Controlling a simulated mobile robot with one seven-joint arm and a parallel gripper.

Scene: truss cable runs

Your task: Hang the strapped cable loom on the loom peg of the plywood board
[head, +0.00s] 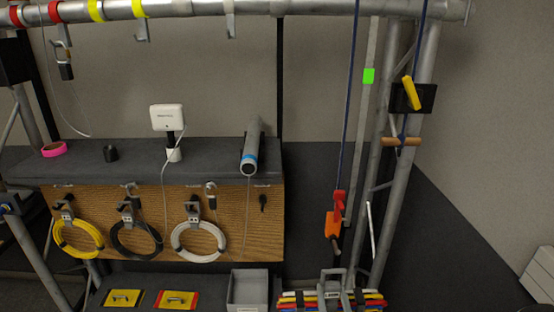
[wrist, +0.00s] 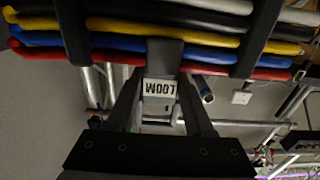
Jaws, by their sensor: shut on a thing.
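The strapped cable loom (head: 290,299) is a bundle of red, yellow, blue and white cables at the bottom edge of the head view, partly cut off. In the wrist view the loom (wrist: 215,43) fills the top, with two dark straps and a grey block labelled LOOM, upside down. My gripper (wrist: 160,90) is shut on that block; in the head view it (head: 333,285) is low and right of the board. The plywood board (head: 160,195) hangs below the dark shelf. A small bare dark peg (head: 263,203) sits at its right end; no label is readable there.
Yellow (head: 78,250), black (head: 137,250) and white (head: 199,256) coils hang on the board. A grey bin (head: 248,290) stands below it, left of the loom. A blue rope with a red-orange device (head: 335,215) hangs above my gripper, beside truss legs (head: 395,180).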

